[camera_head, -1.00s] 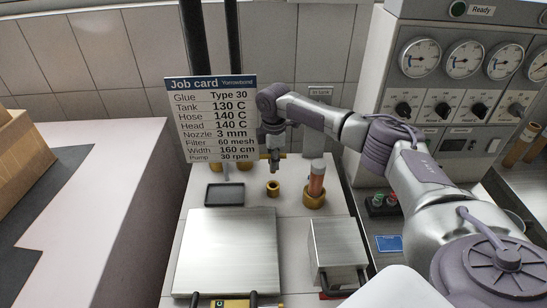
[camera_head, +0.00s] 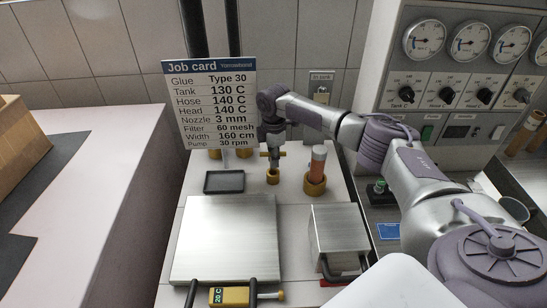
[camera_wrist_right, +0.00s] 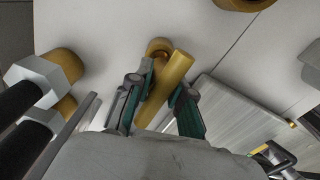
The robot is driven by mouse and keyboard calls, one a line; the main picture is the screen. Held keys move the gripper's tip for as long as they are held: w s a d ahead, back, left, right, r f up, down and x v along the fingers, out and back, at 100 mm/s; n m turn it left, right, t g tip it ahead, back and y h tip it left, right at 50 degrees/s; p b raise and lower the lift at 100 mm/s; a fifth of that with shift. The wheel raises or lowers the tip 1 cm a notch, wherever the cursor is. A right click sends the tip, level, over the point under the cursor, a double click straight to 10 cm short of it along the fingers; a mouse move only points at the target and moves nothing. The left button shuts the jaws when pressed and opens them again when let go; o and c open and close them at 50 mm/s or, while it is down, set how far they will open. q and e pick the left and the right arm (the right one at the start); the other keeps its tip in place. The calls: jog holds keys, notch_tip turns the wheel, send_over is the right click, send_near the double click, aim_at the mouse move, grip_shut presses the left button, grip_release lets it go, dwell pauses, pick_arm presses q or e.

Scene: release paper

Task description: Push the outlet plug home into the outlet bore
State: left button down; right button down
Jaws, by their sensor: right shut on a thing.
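My right gripper (camera_head: 273,156) points down over the brass ring of the outlet bore (camera_head: 273,176). In the right wrist view its green-padded fingers (camera_wrist_right: 157,103) are shut on a brass cylindrical bar (camera_wrist_right: 172,80), which I take as the outlet plug's handle. Ends of a brass bar also show beside the fingers in the head view. A dark lower part reaches down to the ring, but how deep the plug sits cannot be told. The ring shows in the right wrist view (camera_wrist_right: 158,45), partly behind the bar. My left gripper is not in view.
A brass fitting with a copper-coloured cylinder (camera_head: 317,172) stands close right of the ring. A dark tray (camera_head: 224,182) lies left. The job card (camera_head: 213,105) stands close left of my right wrist. A metal plate (camera_head: 225,240) and metal box (camera_head: 340,240) are nearer.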

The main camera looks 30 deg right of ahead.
jog(key=shift+p, duration=0.85)
dwell(1.1)
jog(key=shift+f+b, duration=1.2)
jog(key=shift+f, duration=0.75)
jog(key=shift+r, duration=0.2)
jog(key=shift+r+p, duration=1.4)
jog(key=shift+p, duration=0.25)
jog(key=shift+p, duration=0.5)
dwell(0.6)
jog(key=shift+f+b, duration=0.8)
jog(key=shift+f, duration=0.25)
